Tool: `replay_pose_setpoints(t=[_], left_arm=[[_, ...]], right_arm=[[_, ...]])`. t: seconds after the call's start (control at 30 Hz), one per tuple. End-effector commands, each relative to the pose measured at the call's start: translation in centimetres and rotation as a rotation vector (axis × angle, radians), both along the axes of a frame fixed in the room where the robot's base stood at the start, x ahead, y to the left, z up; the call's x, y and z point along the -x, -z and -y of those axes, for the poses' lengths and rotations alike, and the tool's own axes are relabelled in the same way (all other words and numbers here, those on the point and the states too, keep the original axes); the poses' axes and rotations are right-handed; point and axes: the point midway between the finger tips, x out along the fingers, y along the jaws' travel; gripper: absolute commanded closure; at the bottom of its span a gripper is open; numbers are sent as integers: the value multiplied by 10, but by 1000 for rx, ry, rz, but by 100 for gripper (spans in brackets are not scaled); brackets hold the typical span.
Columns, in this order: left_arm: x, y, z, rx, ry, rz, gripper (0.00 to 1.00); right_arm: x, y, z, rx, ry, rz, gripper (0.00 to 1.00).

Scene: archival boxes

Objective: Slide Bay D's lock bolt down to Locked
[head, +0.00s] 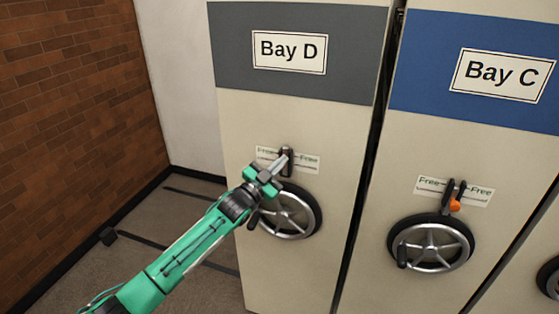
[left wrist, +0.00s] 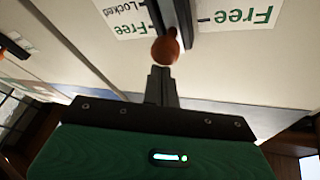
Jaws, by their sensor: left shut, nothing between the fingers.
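Bay D's panel (head: 270,120) is cream with a grey top band. Its lock has a dark upright track (head: 287,168) between white labels, above a spoked handwheel (head: 291,212). My left gripper (head: 282,161) is in front of this track, its fingers shut and empty. In the left wrist view, an orange knob (left wrist: 165,47) is on the dark track, just beyond the shut fingertips (left wrist: 161,71); contact is not clear. The labels there look upside down, and the knob is towards the "Free" end, away from "Locked" (left wrist: 127,9). In the head view my gripper hides the knob. My right gripper is not in view.
Bay C (head: 440,150), with a blue band, stands to the right across a narrow dark gap. Its orange knob (head: 455,205) sits above its own handwheel (head: 431,243). A brick wall (head: 75,120) is at the left. Floor rails run between wall and bay.

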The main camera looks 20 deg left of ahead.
Motion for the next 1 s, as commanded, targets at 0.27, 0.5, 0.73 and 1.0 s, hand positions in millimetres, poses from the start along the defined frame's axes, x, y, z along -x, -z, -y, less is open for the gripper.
replay_pose_setpoints(t=[0.27,0.5,0.73,1.0], left_arm=[[0,3,-1,0,0,1,100],[0,10,-1,1,0,0,100],[0,37,-1,0,0,0,100],[0,42,-1,-1,-1,-3,100]], right_arm=[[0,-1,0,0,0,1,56],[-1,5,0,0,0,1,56],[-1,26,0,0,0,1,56],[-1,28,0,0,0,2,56]])
